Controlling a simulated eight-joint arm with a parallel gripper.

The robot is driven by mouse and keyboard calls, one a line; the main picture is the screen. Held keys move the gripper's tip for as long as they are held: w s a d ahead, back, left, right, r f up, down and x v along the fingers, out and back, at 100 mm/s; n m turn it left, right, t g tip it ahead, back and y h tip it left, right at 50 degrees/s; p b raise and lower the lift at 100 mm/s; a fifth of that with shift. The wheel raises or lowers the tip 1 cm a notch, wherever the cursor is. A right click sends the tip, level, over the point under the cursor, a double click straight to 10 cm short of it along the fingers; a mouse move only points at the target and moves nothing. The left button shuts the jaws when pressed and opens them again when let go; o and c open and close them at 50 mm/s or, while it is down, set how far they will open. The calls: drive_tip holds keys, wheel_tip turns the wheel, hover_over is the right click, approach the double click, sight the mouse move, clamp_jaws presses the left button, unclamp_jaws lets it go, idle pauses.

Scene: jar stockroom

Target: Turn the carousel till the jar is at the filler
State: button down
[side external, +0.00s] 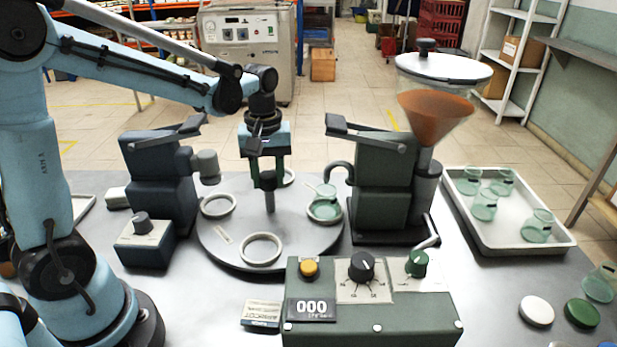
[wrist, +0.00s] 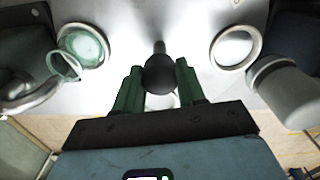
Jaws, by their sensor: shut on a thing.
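The carousel (side external: 300,242) is a round grey turntable with several pale ring holders. A greenish glass jar (side external: 324,207) sits in the holder at its right; in the wrist view the jar (wrist: 84,47) shows at upper left. The filler (side external: 383,180) is a dark machine with an orange funnel (side external: 435,115). Its curved spout (side external: 340,167) comes close to the jar; I cannot tell whether it is exactly above the mouth. My gripper (side external: 268,168) points down at the carousel's middle, shut on the dark round knob (wrist: 160,74) of the upright post (side external: 269,199).
A second dark machine (side external: 160,175) stands at the carousel's left. A control box (side external: 370,312) with dials and a 000 display is in front. A white tray (side external: 517,245) with several jars is at right. Loose lids (side external: 537,310) lie at front right.

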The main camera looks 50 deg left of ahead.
drive_tip(key=shift+n, duration=0.3)
idle(0.5)
drive_tip(key=c, duration=0.7)
unclamp_jaws()
drive_tip(key=shift+o, duration=0.2)
wheel_tip(320, 180, up, 12)
